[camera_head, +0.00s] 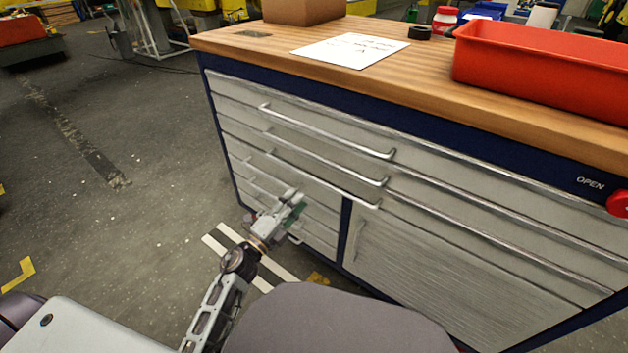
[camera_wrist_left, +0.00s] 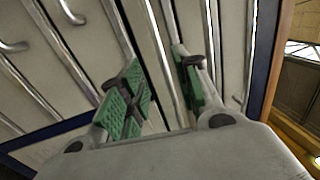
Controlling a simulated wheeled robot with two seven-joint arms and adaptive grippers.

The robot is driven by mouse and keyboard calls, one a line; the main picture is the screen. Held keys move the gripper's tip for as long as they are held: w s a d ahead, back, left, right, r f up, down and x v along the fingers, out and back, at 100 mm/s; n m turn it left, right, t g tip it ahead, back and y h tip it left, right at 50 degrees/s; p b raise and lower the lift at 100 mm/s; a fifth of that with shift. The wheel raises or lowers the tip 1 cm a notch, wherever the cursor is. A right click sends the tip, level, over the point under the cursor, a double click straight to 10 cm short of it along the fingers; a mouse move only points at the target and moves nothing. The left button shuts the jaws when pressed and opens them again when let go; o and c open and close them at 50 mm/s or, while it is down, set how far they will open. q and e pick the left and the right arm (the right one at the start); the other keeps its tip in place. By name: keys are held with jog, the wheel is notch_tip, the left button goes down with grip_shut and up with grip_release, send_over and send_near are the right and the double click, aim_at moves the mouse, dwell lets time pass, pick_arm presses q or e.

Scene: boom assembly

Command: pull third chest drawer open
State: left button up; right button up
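The chest (camera_head: 470,228) has grey drawer fronts with long bar handles. Its third long drawer handle (camera_head: 338,188) from the top shows in the head view, its left part close to my gripper. My left gripper (camera_head: 297,203) is in front of the left side of the chest, below that handle in the picture. In the left wrist view my left gripper (camera_wrist_left: 158,90) is open, its green pads apart, facing the drawer fronts. Bright strips run behind and between the fingers; I cannot tell whether one is a handle. The drawers look shut. My right gripper is out of view.
The wooden top (camera_head: 425,75) carries a red bin (camera_head: 545,70), a paper sheet (camera_head: 350,50) and a cardboard box (camera_head: 303,10). A red knob (camera_head: 618,204) sits at the right edge. The floor (camera_head: 120,150) left of the chest is clear.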

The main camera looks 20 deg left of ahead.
aim_at(314, 178)
pick_arm(q)
jog(key=shift+b+x, duration=0.3)
jog(key=shift+x, duration=4.6)
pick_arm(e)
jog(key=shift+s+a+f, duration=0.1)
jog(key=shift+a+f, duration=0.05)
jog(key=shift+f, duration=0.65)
pick_arm(q)
grip_shut()
